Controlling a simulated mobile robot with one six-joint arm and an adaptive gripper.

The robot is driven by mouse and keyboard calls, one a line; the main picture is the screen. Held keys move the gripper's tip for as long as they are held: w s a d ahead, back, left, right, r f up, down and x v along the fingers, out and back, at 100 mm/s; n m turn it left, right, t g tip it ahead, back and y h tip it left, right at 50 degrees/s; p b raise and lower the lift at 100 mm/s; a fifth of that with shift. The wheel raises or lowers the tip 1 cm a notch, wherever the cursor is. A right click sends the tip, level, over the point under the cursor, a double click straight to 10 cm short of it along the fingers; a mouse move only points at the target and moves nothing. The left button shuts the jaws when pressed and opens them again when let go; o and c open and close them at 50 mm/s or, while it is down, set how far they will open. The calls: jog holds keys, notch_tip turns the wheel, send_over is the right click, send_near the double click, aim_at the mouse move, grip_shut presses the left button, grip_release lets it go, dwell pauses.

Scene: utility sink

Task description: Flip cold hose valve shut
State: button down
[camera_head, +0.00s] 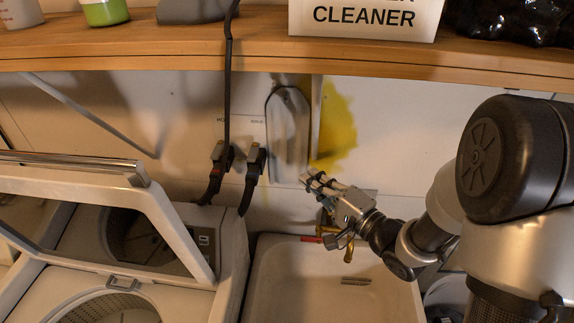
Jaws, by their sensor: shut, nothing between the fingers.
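Two hose valves with black hoses are side by side on the wall behind the washer. The left valve (221,154) has a reddish part near its hose. The right valve (256,160) is dark, likely the cold one; the small wall label (240,128) above is too small to read fully. I cannot tell how either lever is set. My gripper (309,181) is shut and empty, in front of the wall above the sink. It is to the right of the right valve in the picture, clearly apart from it, with fingers pointing up and left.
A white sink (300,290) lies below my gripper, with a brass faucet (324,222) partly hidden behind it. An open-lidded washer (120,255) stands at left. A wooden shelf (260,52) runs above.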

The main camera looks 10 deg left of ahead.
aim_at(254, 156)
jog(key=s+a+b+x, duration=0.1)
jog(key=s+a+x, duration=0.1)
jog(key=x, duration=1)
jog(key=shift+w+a, duration=0.15)
jog(key=shift+a, duration=0.1)
